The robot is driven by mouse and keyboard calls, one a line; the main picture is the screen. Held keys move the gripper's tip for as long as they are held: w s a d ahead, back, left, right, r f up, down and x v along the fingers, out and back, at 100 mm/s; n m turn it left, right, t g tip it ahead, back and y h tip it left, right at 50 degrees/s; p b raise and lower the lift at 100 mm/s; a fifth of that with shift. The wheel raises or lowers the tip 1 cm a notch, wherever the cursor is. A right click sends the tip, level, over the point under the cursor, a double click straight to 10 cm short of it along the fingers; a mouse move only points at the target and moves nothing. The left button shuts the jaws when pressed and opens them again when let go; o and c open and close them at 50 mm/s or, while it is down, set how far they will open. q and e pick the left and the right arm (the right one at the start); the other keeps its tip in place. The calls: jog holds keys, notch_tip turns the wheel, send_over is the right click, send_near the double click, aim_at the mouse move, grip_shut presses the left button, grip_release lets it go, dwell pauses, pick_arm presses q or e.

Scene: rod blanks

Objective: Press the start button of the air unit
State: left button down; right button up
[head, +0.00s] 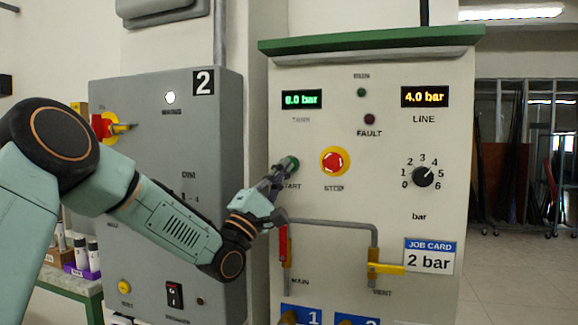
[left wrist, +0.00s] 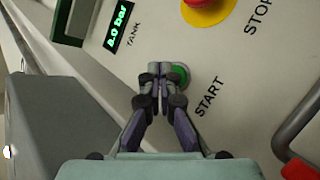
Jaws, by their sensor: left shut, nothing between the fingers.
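The air unit (head: 300,215) is a pale panel with a green top. Its green START button (head: 292,163) is partly hidden behind my left gripper (head: 283,170). In the left wrist view the closed fingertips (left wrist: 159,70) overlap the left side of the green button (left wrist: 181,75). I cannot tell whether they touch it. My left gripper is shut and empty. The RUN lamp (head: 361,92) looks dark. My right gripper is not in view.
The red STOP button (head: 334,161) with its yellow collar is close right of START. A knob (head: 423,176) points near 4 to 5. A job card (head: 429,256) says 2 bar. Below are a red MAIN handle (head: 283,245) and yellow VENT handle (head: 386,268). A grey cabinet (head: 225,120) stands left.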

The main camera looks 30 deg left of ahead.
pick_arm(q)
jog(key=shift+w, duration=0.1)
jog(key=shift+s+d+r, duration=0.1)
jog(key=shift+s, duration=0.1)
jog(key=shift+w, duration=0.15)
jog(key=shift+w+h, duration=0.3)
jog(key=shift+w, duration=0.05)
jog(key=shift+w+a+b, duration=0.2)
jog(key=shift+w+b, duration=0.15)
jog(key=shift+w, duration=0.1)
dwell(1.1)
jog(key=shift+s, duration=0.15)
jog(key=shift+s+d, duration=0.15)
jog(key=shift+s, duration=0.6)
